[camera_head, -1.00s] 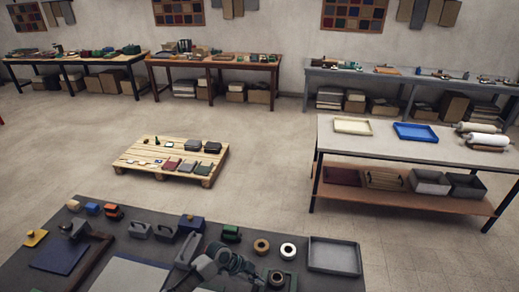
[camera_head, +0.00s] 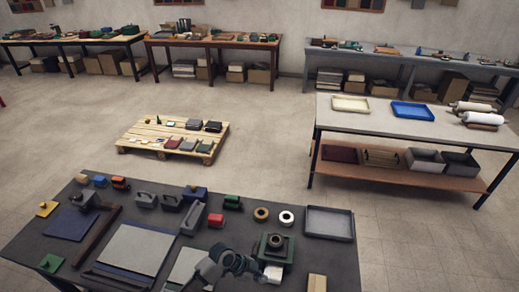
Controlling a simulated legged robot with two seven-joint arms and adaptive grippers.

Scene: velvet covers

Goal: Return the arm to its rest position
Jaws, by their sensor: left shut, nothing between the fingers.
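My left gripper (camera_head: 238,264) shows at the bottom middle of the head view, above the near part of the dark workbench (camera_head: 330,254). It is shut, with nothing held. It partly covers a pale grey flat sheet (camera_head: 190,262) below it. A dark green device with a round top (camera_head: 275,245) stands just to its right, with a white block (camera_head: 273,273) in front of that. Whether the gripper touches anything is hard to tell. My right gripper is out of view.
The bench holds an empty grey tray (camera_head: 330,223), two tape rolls (camera_head: 286,217), a red block (camera_head: 216,220), a large grey sheet (camera_head: 135,249) and a blue sheet (camera_head: 70,224). Beyond are a low wooden pallet (camera_head: 140,130) and a long table (camera_head: 400,122) with trays. Open floor lies between.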

